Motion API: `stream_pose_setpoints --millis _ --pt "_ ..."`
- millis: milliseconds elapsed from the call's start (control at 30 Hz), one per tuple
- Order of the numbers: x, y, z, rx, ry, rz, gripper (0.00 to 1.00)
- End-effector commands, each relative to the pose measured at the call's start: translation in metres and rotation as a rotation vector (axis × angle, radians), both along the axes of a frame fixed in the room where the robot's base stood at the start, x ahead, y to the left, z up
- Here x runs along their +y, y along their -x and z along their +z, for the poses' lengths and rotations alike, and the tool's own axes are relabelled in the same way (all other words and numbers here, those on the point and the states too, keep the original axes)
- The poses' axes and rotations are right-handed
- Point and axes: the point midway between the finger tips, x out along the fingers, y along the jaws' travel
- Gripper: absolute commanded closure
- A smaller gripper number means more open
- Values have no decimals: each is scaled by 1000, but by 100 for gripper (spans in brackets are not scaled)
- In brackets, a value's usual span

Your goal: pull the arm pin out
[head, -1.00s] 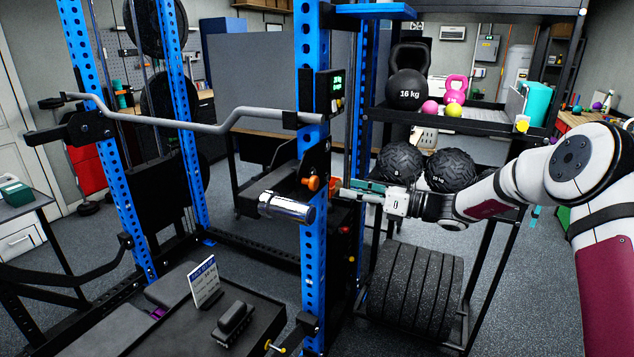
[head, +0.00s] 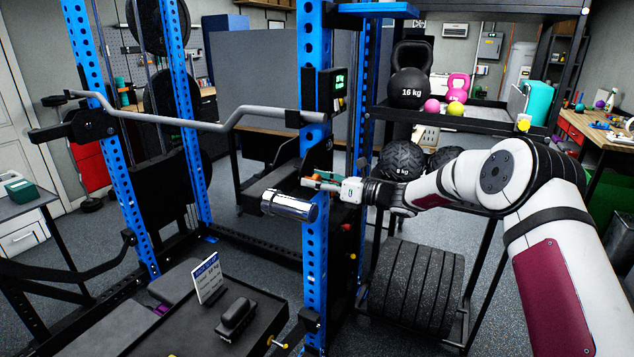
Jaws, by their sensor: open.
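An orange knob (head: 313,177), which looks like the arm pin, sits on the blue rack upright at the black arm with the chrome sleeve (head: 289,206). My gripper (head: 316,180) comes in from the right in front of the upright. Its fingers are open and lie around or just beside the knob, partly hiding it. I cannot tell whether they touch it. The pin's shaft is hidden.
A curved grey bar (head: 205,122) spans the rack above. A display (head: 338,90) is fixed on the blue upright (head: 314,250). A shelf with kettlebells (head: 408,88) and balls stands behind my arm. A black bench with a sign (head: 207,278) is below.

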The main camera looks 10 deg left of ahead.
Motion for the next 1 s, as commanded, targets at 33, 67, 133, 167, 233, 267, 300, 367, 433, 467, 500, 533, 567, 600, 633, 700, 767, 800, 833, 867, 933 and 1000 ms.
stream_pose_setpoints --millis 33,67,133,167,233,267,300,367,433,467,500,533,567,600,633,700,767,800,833,867,933,1000 --pt "0 0 0 0 0 0 48" --pt "0 0 0 0 0 0 55" --pt "0 0 0 0 0 0 71" --pt "0 0 0 0 0 0 78" --pt "0 0 0 0 0 0 94" --pt "0 0 0 0 0 0 100" --pt "0 0 0 0 0 0 100" --pt "0 0 0 0 0 0 100" --pt "-2 1 0 0 0 0 100" --pt "-4 1 0 0 0 -1 100" --pt "-8 2 0 1 0 -2 100" --pt "-12 3 0 2 0 -3 100" --pt "-15 4 0 2 0 -3 100" --pt "-20 5 0 2 -1 -4 100" --pt "-22 7 0 2 -1 -3 100" --pt "-24 8 0 1 0 -1 100" --pt "-24 9 0 0 0 0 100" --pt "-24 9 0 0 0 0 100" --pt "-24 9 0 0 1 0 100" --pt "-24 8 0 0 1 0 100" --pt "-25 9 0 0 1 0 66" --pt "-25 9 -1 0 1 0 50"
